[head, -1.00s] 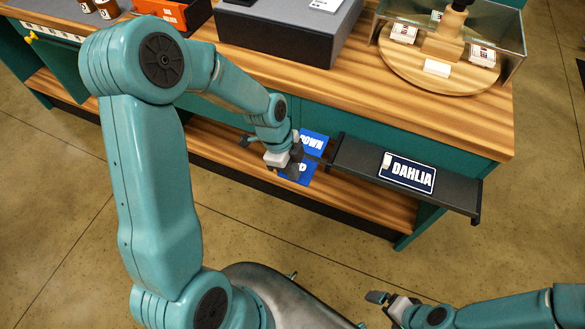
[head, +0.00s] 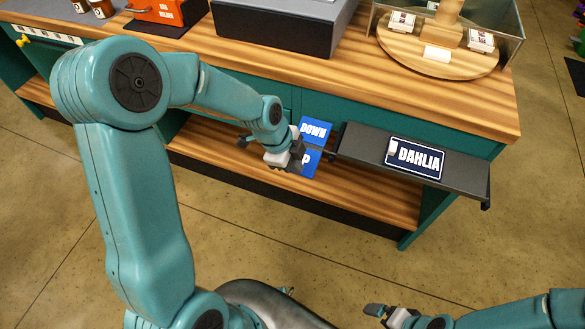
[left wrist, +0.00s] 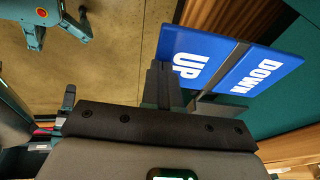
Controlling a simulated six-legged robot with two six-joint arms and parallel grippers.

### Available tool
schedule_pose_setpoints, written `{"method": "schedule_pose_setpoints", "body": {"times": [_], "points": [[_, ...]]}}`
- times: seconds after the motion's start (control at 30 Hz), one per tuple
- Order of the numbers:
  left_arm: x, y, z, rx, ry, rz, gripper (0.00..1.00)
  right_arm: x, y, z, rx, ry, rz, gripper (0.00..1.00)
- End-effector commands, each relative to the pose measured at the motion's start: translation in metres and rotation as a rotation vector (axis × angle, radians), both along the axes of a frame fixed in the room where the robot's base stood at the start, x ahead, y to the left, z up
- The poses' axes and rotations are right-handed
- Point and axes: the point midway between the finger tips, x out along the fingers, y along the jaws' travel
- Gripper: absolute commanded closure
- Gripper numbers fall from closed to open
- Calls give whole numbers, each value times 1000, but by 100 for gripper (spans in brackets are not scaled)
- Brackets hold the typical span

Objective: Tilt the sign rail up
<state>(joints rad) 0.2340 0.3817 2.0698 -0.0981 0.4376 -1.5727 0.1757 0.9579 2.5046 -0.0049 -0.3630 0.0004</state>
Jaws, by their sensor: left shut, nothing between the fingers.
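The sign rail (head: 362,150) is a dark narrow shelf sticking out from the teal bench front, carrying a navy DAHLIA plate (head: 417,158). It looks roughly level. Left of it are blue DOWN (head: 314,130) and UP (head: 312,161) panels, which also show in the left wrist view as UP (left wrist: 190,58) and DOWN (left wrist: 262,72). My left gripper (head: 297,153) is shut and empty in front of the UP panel, hiding part of it. In the left wrist view its fingers (left wrist: 161,80) are beside the UP panel; contact cannot be told. My right gripper (head: 375,311) is low in the head view, its jaws unclear.
The wooden benchtop (head: 330,85) holds a dark grey box (head: 275,35), an orange item (head: 160,10) and a round wooden stand (head: 437,65) with a clear guard. A lower wooden shelf (head: 220,155) runs behind my left arm.

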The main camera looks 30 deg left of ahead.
Motion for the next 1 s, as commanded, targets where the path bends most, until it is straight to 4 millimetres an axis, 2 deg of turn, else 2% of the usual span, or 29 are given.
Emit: {"method": "schedule_pose_setpoints", "body": {"times": [0.03, 0.6, 1.0], "points": [[2, 0, -7, 4, -16, 0, 100, 0, 0, -12, 0, 0, 0, 0], [7, -1, -31, 60, -270, 0, 100, 0, 0, -99, 0, 0, 0, 0], [6, 0, -36, 68, -310, 0, 100, 0, 0, -124, 0, 0, 0, 0]]}}
